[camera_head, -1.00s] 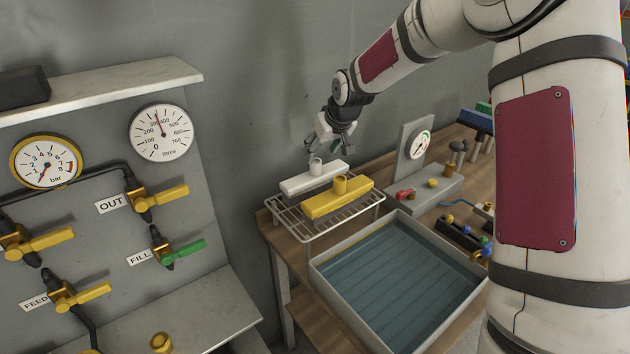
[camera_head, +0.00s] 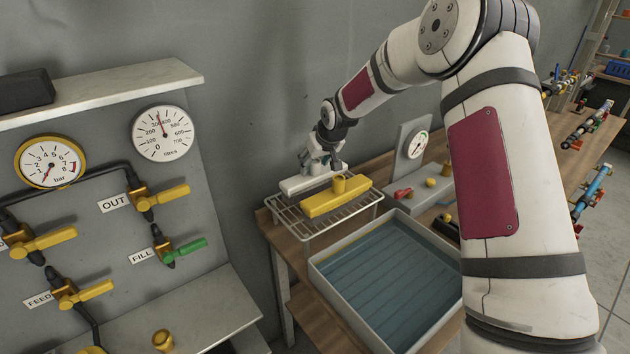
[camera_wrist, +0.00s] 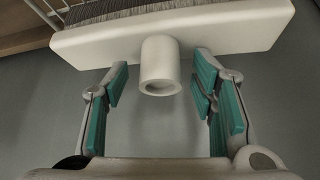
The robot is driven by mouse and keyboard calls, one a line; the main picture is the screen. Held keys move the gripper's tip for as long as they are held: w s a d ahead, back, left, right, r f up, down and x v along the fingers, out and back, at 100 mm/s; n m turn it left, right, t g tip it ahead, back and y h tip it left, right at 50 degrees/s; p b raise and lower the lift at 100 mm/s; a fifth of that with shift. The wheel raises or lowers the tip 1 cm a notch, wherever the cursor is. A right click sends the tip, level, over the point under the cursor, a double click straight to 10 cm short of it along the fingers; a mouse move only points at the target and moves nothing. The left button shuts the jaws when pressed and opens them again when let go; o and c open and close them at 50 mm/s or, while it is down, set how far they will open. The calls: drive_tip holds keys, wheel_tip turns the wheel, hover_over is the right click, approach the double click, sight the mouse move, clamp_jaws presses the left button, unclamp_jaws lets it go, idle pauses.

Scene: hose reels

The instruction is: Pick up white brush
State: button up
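The white brush (camera_head: 300,184) lies on the wire rack at the left end of the bench, behind a yellow brush (camera_head: 337,197). In the wrist view the white brush (camera_wrist: 215,28) shows its long block, bristles at the top and a round hollow socket in the middle. My gripper (camera_head: 320,166) is just above the white brush. In the wrist view my gripper (camera_wrist: 160,88) is open, with green-padded fingers on either side of the socket and a gap on both sides. Whether the fingers touch the block is unclear.
The yellow brush stands close in front on the same wire rack (camera_head: 290,222). A grey tray of water (camera_head: 318,270) is at the front right of the rack. A gauge stand (camera_head: 408,150) is to the right, and the grey wall is close behind.

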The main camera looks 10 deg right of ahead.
clamp_jaws()
drive_tip(key=shift+r, duration=0.1)
